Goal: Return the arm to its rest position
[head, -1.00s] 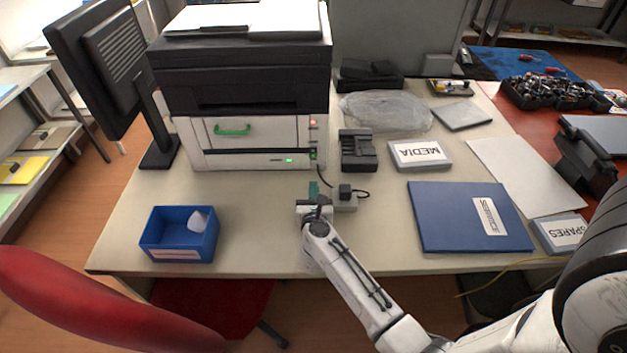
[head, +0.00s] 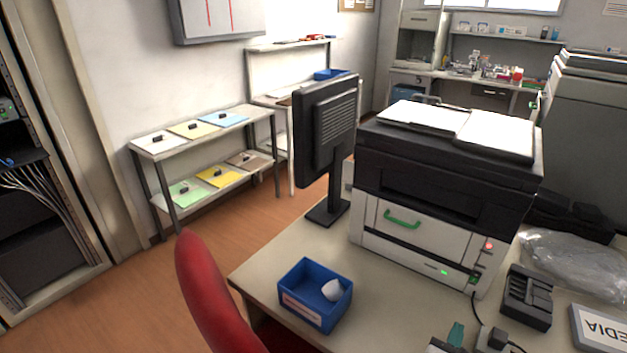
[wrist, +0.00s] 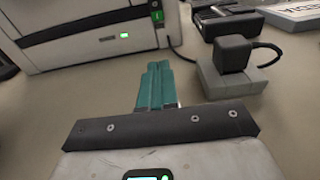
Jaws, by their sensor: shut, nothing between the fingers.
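My gripper (wrist: 157,84) shows in the wrist view with its teal fingers together and nothing between them. It is over the bare desk top, in front of the printer (wrist: 85,30) and left of a grey block with a black plug (wrist: 235,55). In the head view only the teal fingertips (head: 456,333) show at the bottom edge, left of the black plug.
The printer (head: 415,238) with a green handle stands on the desk, its drawer front closed. A blue bin (head: 305,312) holding a white object is at the desk's left. A monitor (head: 325,130), a black charger-like device (head: 526,297) and a red chair (head: 213,292) are near.

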